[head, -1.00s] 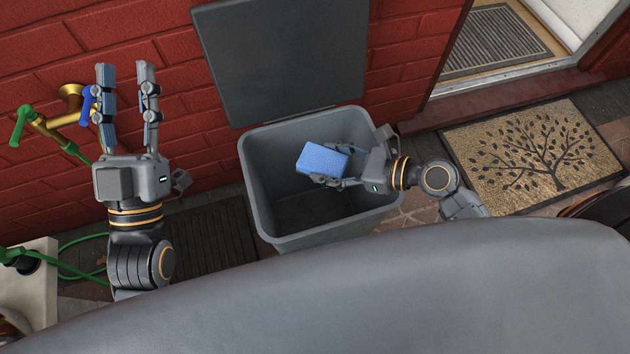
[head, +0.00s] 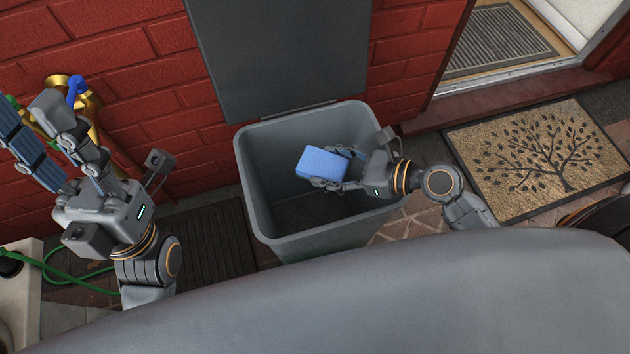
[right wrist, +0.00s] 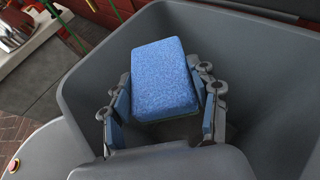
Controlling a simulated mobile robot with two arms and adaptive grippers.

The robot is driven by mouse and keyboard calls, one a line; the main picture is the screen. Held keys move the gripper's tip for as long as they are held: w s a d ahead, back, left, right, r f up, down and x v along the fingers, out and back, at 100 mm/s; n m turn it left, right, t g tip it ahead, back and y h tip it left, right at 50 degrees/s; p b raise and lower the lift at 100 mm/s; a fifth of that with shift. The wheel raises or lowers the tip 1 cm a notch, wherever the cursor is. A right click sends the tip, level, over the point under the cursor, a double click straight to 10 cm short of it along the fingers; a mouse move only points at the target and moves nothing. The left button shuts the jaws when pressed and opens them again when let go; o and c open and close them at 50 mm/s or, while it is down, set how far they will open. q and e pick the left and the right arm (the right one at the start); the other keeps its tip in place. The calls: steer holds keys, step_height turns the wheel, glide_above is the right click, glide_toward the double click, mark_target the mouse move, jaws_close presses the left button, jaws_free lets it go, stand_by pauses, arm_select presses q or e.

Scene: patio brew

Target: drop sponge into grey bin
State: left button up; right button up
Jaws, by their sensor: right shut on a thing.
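A blue sponge (head: 321,163) is held over the open mouth of the grey bin (head: 257,204). My right gripper (head: 340,168) is shut on the sponge, coming in from the right over the bin's rim. In the right wrist view the sponge (right wrist: 166,80) sits between both fingers, with the bin's inner wall (right wrist: 245,50) around it. My left gripper (head: 45,140) is at the left in front of the brick wall, its fingers apart with nothing between them. It partly covers the brass tap.
The bin's dark lid (head: 285,55) stands open against the red brick wall (head: 155,100). A brass tap (head: 88,115) with a blue handle is at the left. A green hose (head: 75,280) lies below it. A leaf-patterned doormat (head: 535,160) lies right of the bin.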

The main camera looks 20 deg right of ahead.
stand_by(0.3)
steer(key=o, duration=0.8)
steer(key=v, duration=1.2)
steer(key=shift+f, duration=0.1)
